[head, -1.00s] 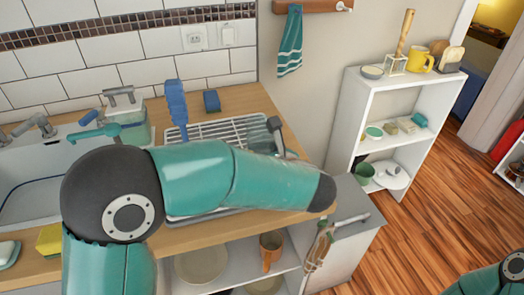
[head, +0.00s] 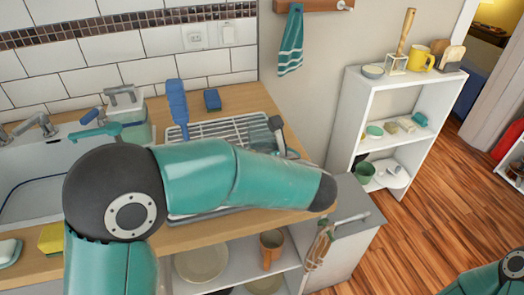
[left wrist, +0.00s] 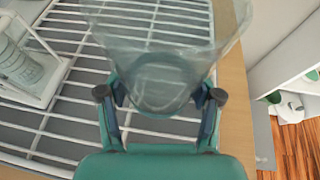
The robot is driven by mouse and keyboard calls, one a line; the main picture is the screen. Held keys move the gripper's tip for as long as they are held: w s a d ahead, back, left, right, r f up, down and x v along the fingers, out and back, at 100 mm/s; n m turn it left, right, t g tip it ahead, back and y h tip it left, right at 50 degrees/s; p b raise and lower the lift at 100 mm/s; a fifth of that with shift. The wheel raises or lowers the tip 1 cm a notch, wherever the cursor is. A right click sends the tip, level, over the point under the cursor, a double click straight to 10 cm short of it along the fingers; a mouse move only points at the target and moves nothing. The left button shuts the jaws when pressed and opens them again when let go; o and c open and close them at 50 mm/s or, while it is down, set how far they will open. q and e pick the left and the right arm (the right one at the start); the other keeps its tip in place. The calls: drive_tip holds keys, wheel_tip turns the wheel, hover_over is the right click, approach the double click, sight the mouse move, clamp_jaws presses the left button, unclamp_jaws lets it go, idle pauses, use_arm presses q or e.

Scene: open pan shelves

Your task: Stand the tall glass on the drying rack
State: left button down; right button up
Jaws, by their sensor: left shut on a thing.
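The tall glass (left wrist: 150,45) is clear and see-through in the left wrist view, over the white wire bars of the drying rack (left wrist: 75,85). My left gripper (left wrist: 160,97) is shut on it, one finger on each side. I cannot tell whether its base touches the rack. In the head view the rack (head: 215,130) lies on the wooden counter. My left arm crosses in front of it and hides much of the glass and the left gripper (head: 277,138) at the rack's right end. My right gripper is out of view.
A white wire holder with a clear vessel (left wrist: 25,70) stands on the rack, left of the glass. The sink (head: 40,170) is left. A white shelf (head: 350,115) stands right, past the counter edge.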

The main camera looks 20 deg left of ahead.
use_arm(q)
drive_tip(key=shift+f+b, duration=0.5)
drive_tip(key=shift+f, duration=0.1)
idle(0.8)
drive_tip(key=shift+c, duration=0.6)
unclamp_jaws()
drive_tip(key=shift+s+d+r, duration=0.1)
drive_tip(key=shift+d, duration=0.05)
drive_tip(key=shift+p+v, duration=1.25)
drive_tip(key=shift+v, duration=2.6)
drive_tip(key=v, duration=0.7)
